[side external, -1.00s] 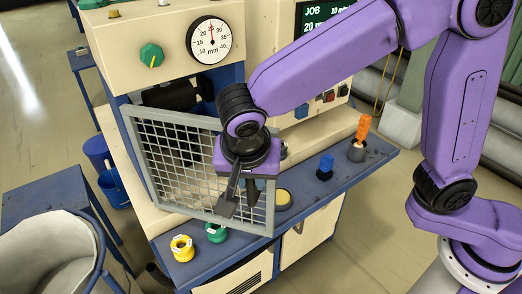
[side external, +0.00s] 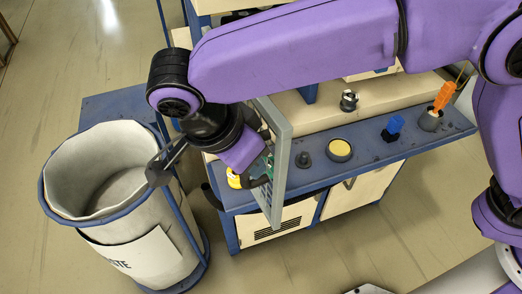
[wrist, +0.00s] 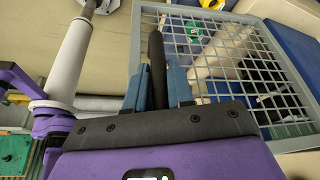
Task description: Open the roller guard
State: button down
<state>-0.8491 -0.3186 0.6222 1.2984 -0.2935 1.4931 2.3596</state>
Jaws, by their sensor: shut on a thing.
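The roller guard is a grey frame with wire mesh. In the side external view the guard (side external: 279,150) stands nearly edge-on, swung out from the machine over the blue shelf. In the wrist view the guard's mesh (wrist: 235,60) fills the upper right. A black bar handle (wrist: 156,60) stands along the guard's near side. My gripper (wrist: 158,92) has its blue fingers on both sides of the handle and is shut on it. In the side external view my gripper (side external: 262,168) is at the left of the guard, its fingertips largely hidden.
A waste bin (side external: 150,255) with a pale liner stands at the left, close to my wrist. The blue shelf (side external: 310,183) holds a yellow-topped round pot (side external: 339,149), a blue block (side external: 395,124) and an orange-handled tool (side external: 444,97). Open floor (side external: 350,240) lies in front.

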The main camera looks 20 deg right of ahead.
jog(key=shift+a, duration=0.3)
jog(key=c, duration=1.1)
grip_release()
jog(key=shift+r, duration=0.1)
jog(key=v, duration=1.1)
jog(key=shift+r, duration=0.4)
